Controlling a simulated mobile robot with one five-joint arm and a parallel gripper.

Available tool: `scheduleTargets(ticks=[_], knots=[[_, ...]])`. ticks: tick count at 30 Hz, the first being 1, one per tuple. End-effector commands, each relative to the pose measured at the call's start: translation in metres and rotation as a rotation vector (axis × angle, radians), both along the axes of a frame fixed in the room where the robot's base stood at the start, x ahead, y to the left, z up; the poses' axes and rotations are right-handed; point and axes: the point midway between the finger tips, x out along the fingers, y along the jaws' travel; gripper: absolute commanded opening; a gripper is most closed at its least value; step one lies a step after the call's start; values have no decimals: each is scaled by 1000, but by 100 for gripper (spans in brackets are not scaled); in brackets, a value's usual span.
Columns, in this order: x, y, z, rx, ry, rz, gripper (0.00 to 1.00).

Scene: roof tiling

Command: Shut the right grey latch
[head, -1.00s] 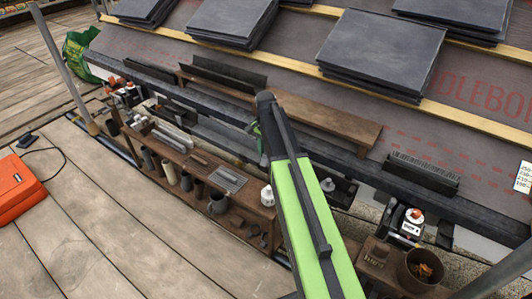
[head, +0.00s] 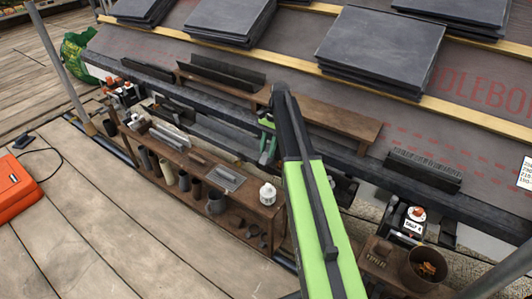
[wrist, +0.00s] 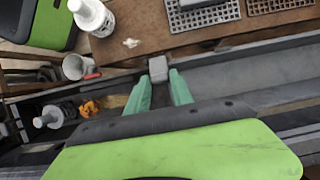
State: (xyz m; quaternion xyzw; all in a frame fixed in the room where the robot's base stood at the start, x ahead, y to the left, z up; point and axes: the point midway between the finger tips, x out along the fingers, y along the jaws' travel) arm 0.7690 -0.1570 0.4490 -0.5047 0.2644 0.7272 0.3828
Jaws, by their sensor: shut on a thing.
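My gripper (wrist: 165,88) shows in the wrist view as two green fingers, close together. A small grey block (wrist: 158,68), which looks like the grey latch, sits between their tips, at the edge of the brown wooden shelf. In the head view my gripper (head: 268,148) reaches down over the gutter side of the bench, under my dark wrist. The latch is too small or hidden there to tell, and how far it is turned I cannot see.
A white bottle (head: 267,194) stands on the brown shelf (head: 225,205), and the bottle (wrist: 92,17) also shows in the wrist view. A grey cup (wrist: 78,67) and an orange item (wrist: 90,108) lie left of the fingers. Slate stacks (head: 380,50) rest on the roof.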

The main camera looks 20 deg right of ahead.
Motion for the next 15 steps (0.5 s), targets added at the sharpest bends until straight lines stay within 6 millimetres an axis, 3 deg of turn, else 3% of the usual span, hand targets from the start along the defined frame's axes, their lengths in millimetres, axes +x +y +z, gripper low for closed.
scheduleTargets(ticks=[3, 15], knots=[[4, -4, -8, 51, 38, 0, 0], [4, -7, -8, 136, 97, 0, 0]])
